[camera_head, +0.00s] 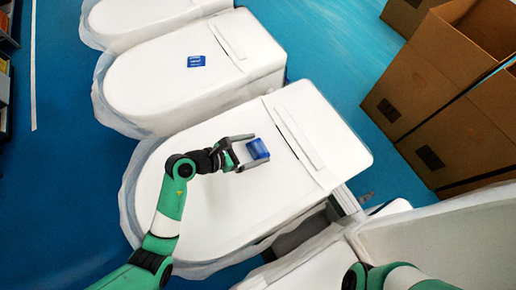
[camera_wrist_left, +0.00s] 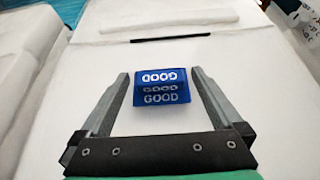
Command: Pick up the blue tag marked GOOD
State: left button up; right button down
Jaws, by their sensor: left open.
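A blue tag marked GOOD (camera_head: 257,149) is on the white lid of the nearest toilet (camera_head: 212,203). In the left wrist view the GOOD tag (camera_wrist_left: 162,86) lies between the two fingers, with a gap on each side. My left gripper (camera_head: 248,152) is open around the tag; its fingers also show in the left wrist view (camera_wrist_left: 159,84). I cannot tell the exact height of the fingertips over the lid. A green part of my right arm shows at the bottom right; its gripper is out of view.
Another blue tag (camera_head: 196,61) lies on the middle toilet (camera_head: 150,82). A further toilet (camera_head: 130,18) stands behind it. Brown cardboard boxes (camera_head: 436,75) stand on the right. White toilet parts (camera_head: 440,235) fill the lower right. Blue floor (camera_head: 340,50) shows between them.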

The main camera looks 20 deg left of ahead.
aim_at(253, 153)
pick_arm(q)
jog(key=shift+c, duration=0.2)
jog(key=c, duration=1.2)
jog(key=shift+r, duration=0.1)
jog(key=r, duration=0.1)
jog(key=r+p, duration=0.1)
jog(key=r, duration=0.2)
jog(key=shift+s+p, duration=0.25)
jog(key=shift+p, duration=0.1)
jog(key=s+r+p, duration=0.1)
jog(key=s+r, duration=0.2)
jog(key=s, duration=0.1)
jog(key=s+r+p, duration=0.1)
jog(key=s+r, duration=0.2)
jog(key=s, duration=0.2)
jog(key=s+r+p, duration=0.1)
jog(key=s+r, duration=0.2)
jog(key=s, duration=0.1)
jog(key=shift+s+d, duration=0.3)
jog(key=shift+d, duration=0.05)
